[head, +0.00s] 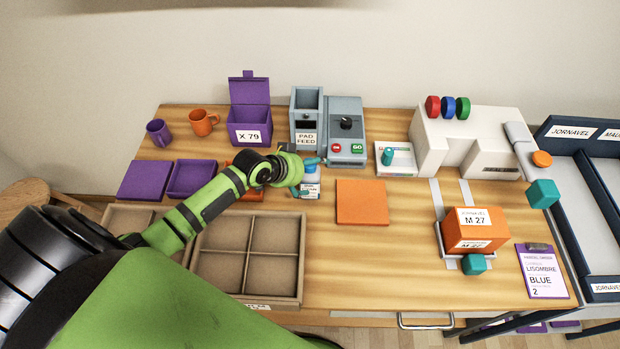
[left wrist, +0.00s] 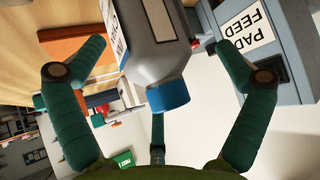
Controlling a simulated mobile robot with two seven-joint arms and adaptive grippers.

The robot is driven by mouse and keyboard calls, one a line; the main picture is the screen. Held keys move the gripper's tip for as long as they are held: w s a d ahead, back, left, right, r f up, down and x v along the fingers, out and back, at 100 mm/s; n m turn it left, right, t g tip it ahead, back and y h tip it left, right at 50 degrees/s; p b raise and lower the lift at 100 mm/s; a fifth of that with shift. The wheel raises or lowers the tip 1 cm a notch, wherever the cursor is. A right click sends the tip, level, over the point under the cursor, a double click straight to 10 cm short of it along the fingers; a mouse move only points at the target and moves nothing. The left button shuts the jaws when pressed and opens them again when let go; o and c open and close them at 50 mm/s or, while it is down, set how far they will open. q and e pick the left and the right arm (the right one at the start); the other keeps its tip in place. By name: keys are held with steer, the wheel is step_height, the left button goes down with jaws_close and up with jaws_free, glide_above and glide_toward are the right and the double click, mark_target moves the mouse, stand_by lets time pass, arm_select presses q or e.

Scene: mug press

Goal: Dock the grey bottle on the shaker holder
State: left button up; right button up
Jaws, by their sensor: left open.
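The grey bottle (left wrist: 155,62) has a white label and a blue cap. In the left wrist view it lies between the spread teal fingers of my left gripper (left wrist: 160,55), with a gap on both sides. In the head view my left gripper (head: 309,176) is low in front of the pad feed box, and the hand hides most of what is there. A small white-and-blue labelled patch (head: 311,188) shows under it; I cannot tell whether it is the bottle. I cannot tell which part is the shaker holder. My right gripper is not in view.
Right of the hand stands a grey machine (head: 346,122) with a knob and red and green buttons. The pad feed box (head: 307,138) is behind the hand. An orange tile (head: 361,202) lies to the right, a divided tray (head: 300,285) in front. Bare wood lies right of the tray.

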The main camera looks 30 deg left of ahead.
arm_select(q)
steer(key=c, duration=1.1)
steer(key=shift+s, duration=0.1)
steer(key=c, duration=0.6)
steer(key=shift+o, duration=0.2)
steer(key=shift+r, duration=0.1)
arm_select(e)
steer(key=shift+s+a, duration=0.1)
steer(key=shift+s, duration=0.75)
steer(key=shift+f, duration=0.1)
